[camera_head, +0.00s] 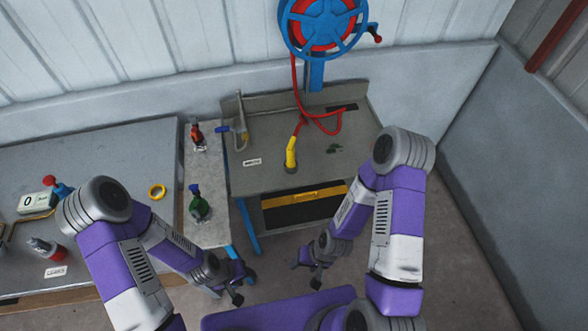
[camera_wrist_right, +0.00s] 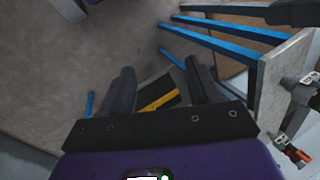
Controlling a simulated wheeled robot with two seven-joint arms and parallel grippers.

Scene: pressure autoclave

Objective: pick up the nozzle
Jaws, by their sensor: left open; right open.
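The nozzle (camera_head: 291,152) is yellow, with a red hose at its top end. It stands nearly upright on the grey workbench (camera_head: 262,181), its lower end at a dark round spot near the bench's front. My right gripper (camera_head: 308,272) is open and empty, low in front of the bench and well apart from the nozzle. In the right wrist view its two dark fingers (camera_wrist_right: 160,85) are spread with nothing between them. My left gripper (camera_head: 238,283) is open and empty, low beside the left table. The nozzle does not show clearly in the right wrist view.
A red hose (camera_head: 297,90) runs down from a blue and red reel (camera_head: 323,28) on the wall. A yellow-edged dark bin (camera_head: 300,212) sits under the bench top.

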